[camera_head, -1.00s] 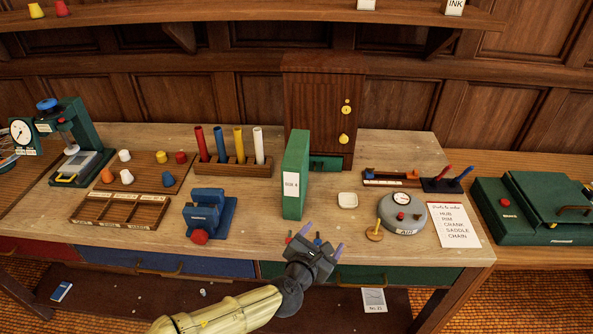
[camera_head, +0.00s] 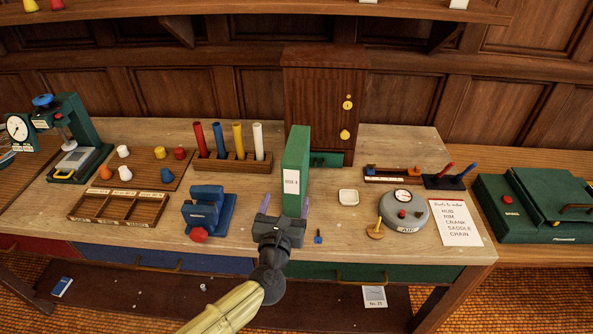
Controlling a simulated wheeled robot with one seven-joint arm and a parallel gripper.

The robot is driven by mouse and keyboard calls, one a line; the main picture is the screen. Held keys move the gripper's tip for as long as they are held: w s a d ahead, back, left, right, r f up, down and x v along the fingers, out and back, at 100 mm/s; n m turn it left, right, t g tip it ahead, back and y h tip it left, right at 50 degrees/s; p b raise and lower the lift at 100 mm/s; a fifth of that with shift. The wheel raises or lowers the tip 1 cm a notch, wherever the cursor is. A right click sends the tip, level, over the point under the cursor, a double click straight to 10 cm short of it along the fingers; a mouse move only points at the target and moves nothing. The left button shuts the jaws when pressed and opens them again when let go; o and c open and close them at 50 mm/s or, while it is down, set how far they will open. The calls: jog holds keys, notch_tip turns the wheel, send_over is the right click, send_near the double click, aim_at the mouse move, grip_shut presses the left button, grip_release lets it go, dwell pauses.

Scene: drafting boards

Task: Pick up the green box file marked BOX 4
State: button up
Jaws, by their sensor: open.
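The green box file (camera_head: 295,158) stands upright near the middle of the bench, with a white label on its narrow front face. The label reads BOX 4. My gripper (camera_head: 285,207) is open at the near side of the file, just in front of its lower front face. One purple-tipped finger shows left of the file and the other near its right lower edge. I cannot tell whether either finger touches the file. The gripper body hides the bench just in front of the file.
A blue device with a red knob (camera_head: 209,213) stands close on the left. A rack with coloured tubes (camera_head: 222,161) is behind left, and a wooden cabinet (camera_head: 324,95) is behind. A small white dish (camera_head: 348,197) and a grey round device (camera_head: 405,212) are on the right.

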aim_at(292, 180)
jog(key=w, duration=0.2)
jog(key=w+p, duration=0.1)
jog(key=w, duration=0.2)
jog(key=w+d, duration=0.1)
jog(key=w, duration=0.2)
jog(key=shift+w+d+p, duration=0.1)
jog(key=shift+w+p, duration=0.15)
jog(key=shift+p, duration=0.1)
jog(key=w, duration=0.1)
jog(key=w+p, duration=0.1)
jog(key=w, duration=0.1)
jog(key=w+p, duration=0.1)
jog(key=w, duration=0.1)
jog(key=shift+d, duration=0.25)
grip_shut()
jog(key=shift+w, duration=0.1)
